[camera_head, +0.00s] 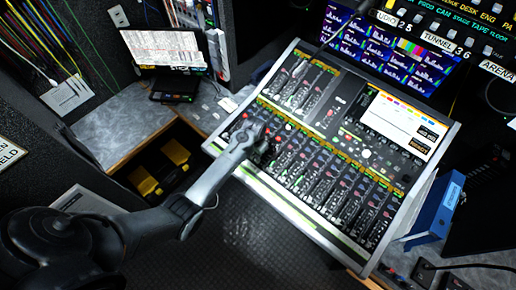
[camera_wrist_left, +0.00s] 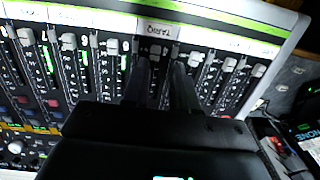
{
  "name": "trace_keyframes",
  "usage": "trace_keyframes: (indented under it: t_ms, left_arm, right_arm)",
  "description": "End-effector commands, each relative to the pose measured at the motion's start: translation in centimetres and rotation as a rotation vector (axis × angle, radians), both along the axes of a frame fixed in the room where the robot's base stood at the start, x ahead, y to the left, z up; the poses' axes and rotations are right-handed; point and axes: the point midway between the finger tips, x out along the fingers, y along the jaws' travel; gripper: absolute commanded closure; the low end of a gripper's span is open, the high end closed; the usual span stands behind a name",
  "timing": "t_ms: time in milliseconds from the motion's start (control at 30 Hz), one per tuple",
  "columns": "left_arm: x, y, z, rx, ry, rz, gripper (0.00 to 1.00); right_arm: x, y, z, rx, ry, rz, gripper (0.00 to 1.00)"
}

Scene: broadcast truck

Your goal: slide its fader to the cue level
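The mixing console (camera_head: 262,192) carries a row of channel strips with faders. In the left wrist view, pale fader caps (camera_wrist_left: 68,42) stand near the label strip. One channel has a white label (camera_wrist_left: 160,29) that seems to read TARIQ, with a small dark cap (camera_wrist_left: 155,50) below it. My left gripper (camera_head: 262,148) is over the console's left part. In the wrist view its two fingers (camera_wrist_left: 161,72) are apart and point at that labelled channel. I cannot tell whether they touch the cap. No cue level mark can be made out. My right gripper is not in view.
A blue binder (camera_head: 437,208) stands right of the console. A laptop (camera_head: 170,50) sits on the left-hand desk. A black and yellow case (camera_head: 160,168) is in the recess below. Monitors (camera_head: 385,45) stand behind the console.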

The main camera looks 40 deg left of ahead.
Motion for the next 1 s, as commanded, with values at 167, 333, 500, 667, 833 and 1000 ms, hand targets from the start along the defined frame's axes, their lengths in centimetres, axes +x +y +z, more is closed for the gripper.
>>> trace_keyframes:
  t_ms: [167,333,500,667,833,1000]
  left_arm:
    - [1.7,0.0,2.7,-0.031,0.027,0.007,0.72]
    - [2.1,-0.1,2.6,-0.039,0.034,0.008,0.72]
    - [2.1,0.0,1.5,-0.039,0.034,0.008,0.72]
    - [2.1,-0.1,0.1,-0.039,0.034,0.008,0.72]
    - [2.1,-0.1,-2.0,-0.039,0.033,0.007,0.72]
    - [2.1,-0.1,-4.3,-0.039,0.033,0.007,0.72]
  right_arm:
    - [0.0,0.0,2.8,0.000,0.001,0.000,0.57]
    - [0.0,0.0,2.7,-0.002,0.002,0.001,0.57]
    - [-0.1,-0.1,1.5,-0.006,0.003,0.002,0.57]
    - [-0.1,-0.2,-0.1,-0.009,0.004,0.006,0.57]
    - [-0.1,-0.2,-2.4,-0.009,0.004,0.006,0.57]
    - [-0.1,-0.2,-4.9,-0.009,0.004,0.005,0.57]
